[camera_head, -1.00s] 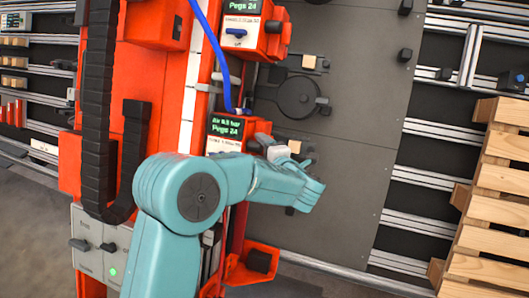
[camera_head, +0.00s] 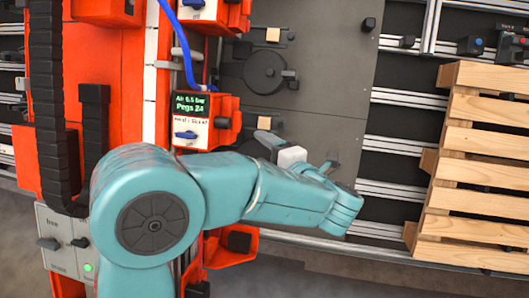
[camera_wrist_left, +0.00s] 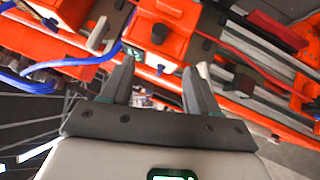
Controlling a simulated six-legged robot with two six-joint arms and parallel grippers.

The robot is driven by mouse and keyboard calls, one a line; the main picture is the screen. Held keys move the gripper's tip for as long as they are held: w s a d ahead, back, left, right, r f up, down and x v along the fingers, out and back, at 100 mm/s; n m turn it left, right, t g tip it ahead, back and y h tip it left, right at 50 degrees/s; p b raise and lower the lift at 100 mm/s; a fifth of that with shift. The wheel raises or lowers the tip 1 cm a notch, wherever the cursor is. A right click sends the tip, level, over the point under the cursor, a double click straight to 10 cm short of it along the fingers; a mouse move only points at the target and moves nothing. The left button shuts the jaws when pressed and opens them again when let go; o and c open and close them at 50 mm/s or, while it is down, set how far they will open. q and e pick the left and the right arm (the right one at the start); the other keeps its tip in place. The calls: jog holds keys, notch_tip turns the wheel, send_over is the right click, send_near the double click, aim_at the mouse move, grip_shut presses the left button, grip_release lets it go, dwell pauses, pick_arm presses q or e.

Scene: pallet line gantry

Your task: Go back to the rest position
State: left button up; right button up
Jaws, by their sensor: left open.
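My left arm (camera_head: 290,195) is teal and reaches in from the lower left of the head view, across the lower middle. My left gripper (camera_head: 260,143), with a white body and dark jaws, shows just above the forearm, largely foreshortened. In the left wrist view the two dark fingers of my left gripper (camera_wrist_left: 156,78) stand well apart, with nothing between them. My right gripper is in neither view.
An orange gantry machine (camera_head: 105,110) stands at the left. Its small display box (camera_head: 195,120) reads "Pegs 24" and is close to my left gripper. A blue hose (camera_head: 185,50) hangs above the box. Grey plates (camera_head: 325,60) lie behind; a wooden pallet (camera_head: 475,170) stands right.

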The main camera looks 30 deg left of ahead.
pick_arm(q)
jog(key=shift+a, duration=0.1)
dwell(0.3)
jog(key=a+f+m+g, duration=0.1)
jog(key=a+f+m, duration=0.3)
jog(key=f, duration=0.5)
jog(key=a+f+m, duration=0.1)
jog(key=a+f, duration=0.5)
jog(key=f, duration=0.2)
notch_tip(320, 180, down, 13)
jog(key=s+d+m+t+h, duration=0.1)
jog(key=d+m+h, duration=0.1)
jog(key=m+h, duration=0.45)
jog(key=s+d+f+m+g+h, duration=0.2)
jog(key=s+d+f+m+h, duration=0.4)
jog(key=s+d+f, duration=0.25)
jog(key=s+d+f+m+g+h, duration=0.3)
jog(key=s+d+m+g+h, duration=0.2)
jog(key=s, duration=0.8)
jog(key=d+m+g+p, duration=0.1)
jog(key=d+m, duration=0.2)
jog(key=d, duration=0.1)
jog(key=shift+d, duration=0.3)
jog(key=shift+w+m, duration=0.1)
jog(key=shift+m, duration=0.15)
